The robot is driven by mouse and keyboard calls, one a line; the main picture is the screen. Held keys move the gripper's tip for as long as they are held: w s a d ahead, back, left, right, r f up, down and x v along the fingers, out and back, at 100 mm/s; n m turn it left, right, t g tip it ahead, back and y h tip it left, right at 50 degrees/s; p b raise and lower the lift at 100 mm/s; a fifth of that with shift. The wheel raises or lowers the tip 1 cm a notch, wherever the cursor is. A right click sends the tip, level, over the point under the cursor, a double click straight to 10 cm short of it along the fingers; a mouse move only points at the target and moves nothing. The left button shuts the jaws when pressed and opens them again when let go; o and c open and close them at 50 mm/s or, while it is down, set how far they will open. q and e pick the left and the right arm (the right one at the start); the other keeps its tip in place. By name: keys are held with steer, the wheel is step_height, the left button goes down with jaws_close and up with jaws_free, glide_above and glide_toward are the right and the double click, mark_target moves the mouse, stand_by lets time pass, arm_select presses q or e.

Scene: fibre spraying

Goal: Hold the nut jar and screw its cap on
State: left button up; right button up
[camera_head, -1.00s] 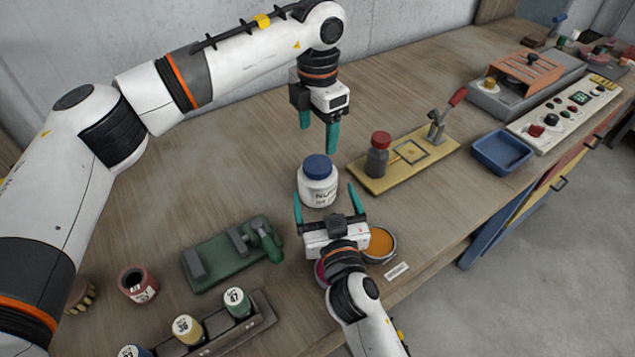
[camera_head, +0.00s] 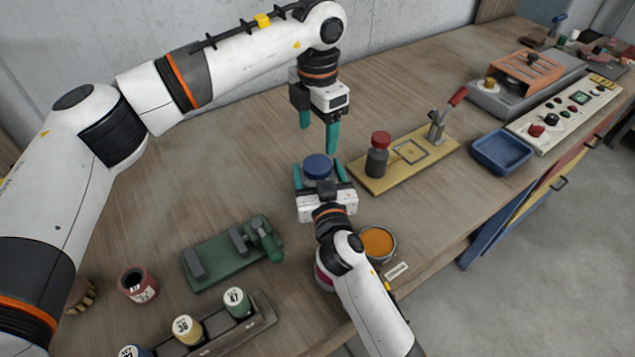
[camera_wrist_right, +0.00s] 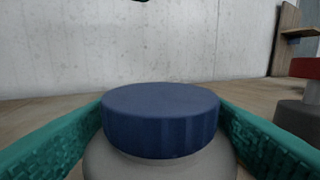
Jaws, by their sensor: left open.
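The nut jar (camera_head: 318,184) is a white jar standing upright on the bench, largely hidden by my right gripper. Its blue cap (camera_head: 317,166) sits level on top; I cannot tell how tightly. My right gripper (camera_head: 319,165) has one teal finger on each side of the jar, closed in against its body. In the right wrist view the ribbed blue cap (camera_wrist_right: 160,122) and the jar's pale shoulder (camera_wrist_right: 160,165) lie between the fingers. My left gripper (camera_head: 318,138) is open and empty, pointing down above and slightly behind the cap.
A yellow fixture board (camera_head: 400,160) with a red-capped bottle (camera_head: 378,155) and red-handled clamp stands close right of the jar. An orange-filled can (camera_head: 377,243) is near the front edge. A green fixture (camera_head: 232,255) lies front left. The bench left of the jar is clear.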

mark_target(318, 164)
arm_select(q)
steer(key=shift+c, duration=0.3)
arm_select(e)
steer(key=c, duration=0.9)
arm_select(q)
steer(key=shift+c, duration=0.7)
arm_select(e)
steer(key=c, duration=0.3)
arm_select(q)
steer(key=shift+n, duration=0.3)
arm_select(e)
steer(key=shift+c, duration=0.7)
arm_select(q)
steer(key=n, duration=2.1)
steer(key=shift+n, duration=0.4)
steer(key=shift+f, duration=4.05)
